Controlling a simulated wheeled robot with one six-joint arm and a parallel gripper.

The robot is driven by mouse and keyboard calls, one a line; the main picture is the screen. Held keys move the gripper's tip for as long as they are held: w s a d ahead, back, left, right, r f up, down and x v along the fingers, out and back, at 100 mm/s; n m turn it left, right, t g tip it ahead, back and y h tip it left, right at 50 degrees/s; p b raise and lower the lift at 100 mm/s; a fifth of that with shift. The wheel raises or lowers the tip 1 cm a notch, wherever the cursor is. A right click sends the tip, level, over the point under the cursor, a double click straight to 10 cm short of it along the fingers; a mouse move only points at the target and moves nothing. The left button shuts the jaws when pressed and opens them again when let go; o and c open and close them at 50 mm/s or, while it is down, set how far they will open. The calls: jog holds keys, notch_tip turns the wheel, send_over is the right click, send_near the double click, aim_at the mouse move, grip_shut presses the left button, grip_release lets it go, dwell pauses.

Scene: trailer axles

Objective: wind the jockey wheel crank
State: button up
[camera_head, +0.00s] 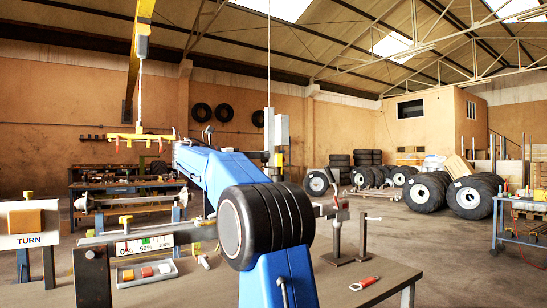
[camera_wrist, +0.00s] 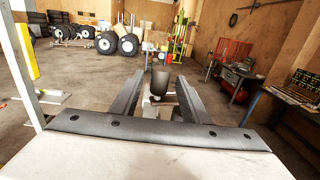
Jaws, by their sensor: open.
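In the wrist view my gripper (camera_wrist: 160,76) is open, with one dark finger on each side. A dark, rounded grip-like piece (camera_wrist: 160,84) shows between the fingers, with gaps on both sides; I cannot tell how deep it sits between them. Pale metal parts lie below it. In the head view a small metal mechanism with a red part (camera_head: 341,205) and a thin side rod stands on a post at the bench's right; I cannot tell whether this is the crank. My arm hides the middle, and my gripper is not discernible there.
The grey bench (camera_head: 385,262) holds a red-handled wrench (camera_head: 364,284) and a tray of coloured blocks (camera_head: 147,272). A TURN sign (camera_head: 33,225) stands at the left. Tyres (camera_head: 425,192) stand on the floor, back right.

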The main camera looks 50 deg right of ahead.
jog(key=x, duration=0.6)
jog(key=shift+d, duration=0.3)
grip_shut()
